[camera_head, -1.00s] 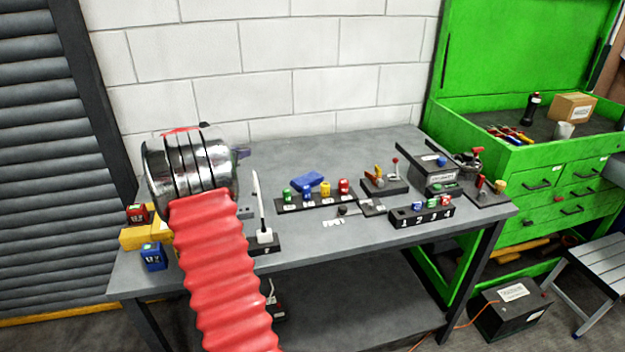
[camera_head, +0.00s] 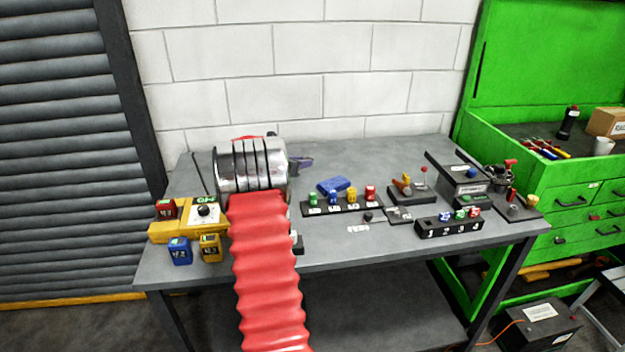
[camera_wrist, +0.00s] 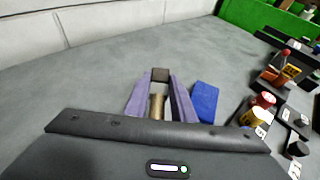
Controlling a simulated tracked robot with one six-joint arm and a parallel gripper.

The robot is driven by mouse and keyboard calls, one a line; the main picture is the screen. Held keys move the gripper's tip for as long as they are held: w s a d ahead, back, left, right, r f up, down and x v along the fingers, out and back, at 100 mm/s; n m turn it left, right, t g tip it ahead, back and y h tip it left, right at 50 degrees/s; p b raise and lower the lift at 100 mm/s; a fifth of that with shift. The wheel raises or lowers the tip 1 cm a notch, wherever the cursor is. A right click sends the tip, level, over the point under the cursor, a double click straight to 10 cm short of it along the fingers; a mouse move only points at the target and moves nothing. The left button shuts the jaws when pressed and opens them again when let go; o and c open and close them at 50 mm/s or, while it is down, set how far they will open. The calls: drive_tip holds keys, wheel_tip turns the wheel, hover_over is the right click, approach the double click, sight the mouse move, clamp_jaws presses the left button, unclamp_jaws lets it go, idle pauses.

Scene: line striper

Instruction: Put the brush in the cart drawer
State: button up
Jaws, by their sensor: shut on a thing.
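My gripper (camera_wrist: 160,90) has purple fingers, shut on a small brush that shows as a tan handle (camera_wrist: 157,106) and a dark brown block at the fingertips in the wrist view. I cannot tell whether the brush touches the bench. In the head view my gripper (camera_head: 300,163) shows only as a purple tip at the right of my silver wrist, above the bench's back left; the brush is not visible there. The green cart (camera_head: 497,150) stands at the far right. Its drawers (camera_head: 572,202) look shut; the right side of the cart is cut off.
The grey bench (camera_head: 350,240) holds a blue block (camera_head: 335,185), a rack of coloured pieces (camera_head: 343,207), a numbered black block (camera_head: 449,228) and a yellow dial box (camera_head: 172,230). A black box (camera_head: 540,325) and a stool stand on the floor at right. The back middle of the bench is clear.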

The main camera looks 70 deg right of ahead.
sight(302, 185)
drive_tip(key=shift+f, duration=1.6)
drive_tip(key=shift+f, duration=0.1)
drive_tip(key=shift+f, duration=1.8)
drive_tip(key=o, duration=1)
drive_tip(key=shift+w+a+r, duration=0.15)
drive_tip(key=shift+a+r, duration=0.05)
drive_tip(key=shift+a, duration=0.1)
drive_tip(key=v, duration=1.1)
drive_tip(key=shift+a, duration=0.2)
